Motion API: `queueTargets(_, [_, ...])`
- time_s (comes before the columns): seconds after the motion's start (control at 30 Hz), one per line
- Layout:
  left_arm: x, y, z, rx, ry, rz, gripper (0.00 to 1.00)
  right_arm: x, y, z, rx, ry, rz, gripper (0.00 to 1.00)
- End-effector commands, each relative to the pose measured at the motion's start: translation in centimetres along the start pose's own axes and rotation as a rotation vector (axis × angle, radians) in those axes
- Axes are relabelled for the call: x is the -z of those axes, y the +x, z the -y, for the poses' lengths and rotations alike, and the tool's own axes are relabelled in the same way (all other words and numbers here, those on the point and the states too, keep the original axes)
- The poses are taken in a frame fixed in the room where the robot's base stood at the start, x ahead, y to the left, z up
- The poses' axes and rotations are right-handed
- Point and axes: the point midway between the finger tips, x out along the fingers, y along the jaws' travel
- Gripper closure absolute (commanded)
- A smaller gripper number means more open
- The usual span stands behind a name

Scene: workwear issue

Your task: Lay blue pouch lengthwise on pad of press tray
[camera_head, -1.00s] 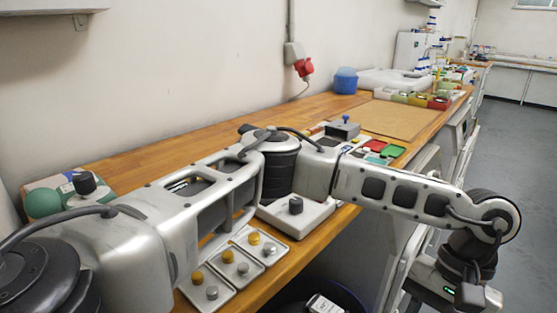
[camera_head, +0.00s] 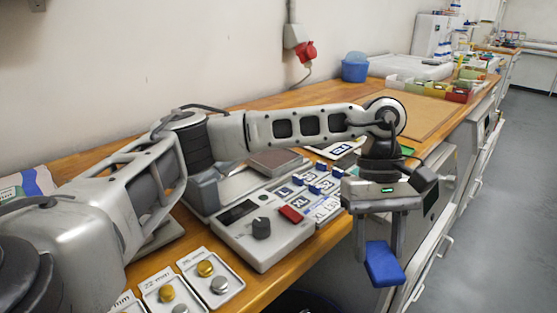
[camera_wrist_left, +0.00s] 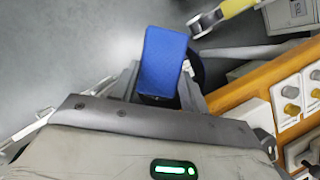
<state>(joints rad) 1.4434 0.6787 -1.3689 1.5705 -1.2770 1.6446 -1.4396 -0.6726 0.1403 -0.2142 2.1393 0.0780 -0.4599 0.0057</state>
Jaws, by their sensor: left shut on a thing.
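My left gripper (camera_head: 379,246) is shut on the blue pouch (camera_head: 384,268), which hangs from the fingertips in front of the bench edge, over the floor. The pouch also shows in the left wrist view (camera_wrist_left: 163,58) as a flat blue rectangle between the fingers. The press (camera_head: 262,232) is a light grey unit with a black knob on the bench, left of the gripper. A brownish-grey pad (camera_head: 275,161) lies behind it, partly hidden by my left arm. I cannot tell for certain that it is the tray's pad. My right gripper is not in view.
Size-marked cards with blue pieces (camera_head: 322,187) lie between the press and my gripper. Small plates with yellow and grey knobs (camera_head: 212,278) stand at the front left. A brown board (camera_head: 425,112) and a blue tub (camera_head: 355,68) are farther back. Floor is clear at right.

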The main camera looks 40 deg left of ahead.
Motion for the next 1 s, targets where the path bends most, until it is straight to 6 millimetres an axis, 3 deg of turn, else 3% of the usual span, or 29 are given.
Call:
queueTargets(0.03, [1.3, -1.4, 0.7, -0.065, -0.145, 0.0, 0.78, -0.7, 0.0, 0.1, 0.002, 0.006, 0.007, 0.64])
queueTargets(0.2, [4.2, -6.2, 3.0, -0.261, -0.61, -0.003, 0.78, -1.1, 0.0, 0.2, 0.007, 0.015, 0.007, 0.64])
queueTargets(0.6, [8.9, -16.2, 10.8, -0.683, -1.615, -0.007, 0.78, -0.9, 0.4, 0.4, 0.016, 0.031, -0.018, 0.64])
queueTargets(0.8, [9.9, -19.3, 14.3, -0.823, -1.961, -0.005, 0.78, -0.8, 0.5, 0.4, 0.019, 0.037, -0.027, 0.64])
queueTargets(1.0, [10.8, -20.3, 15.8, -0.869, -2.096, -0.004, 0.78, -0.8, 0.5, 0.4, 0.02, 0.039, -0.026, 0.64])
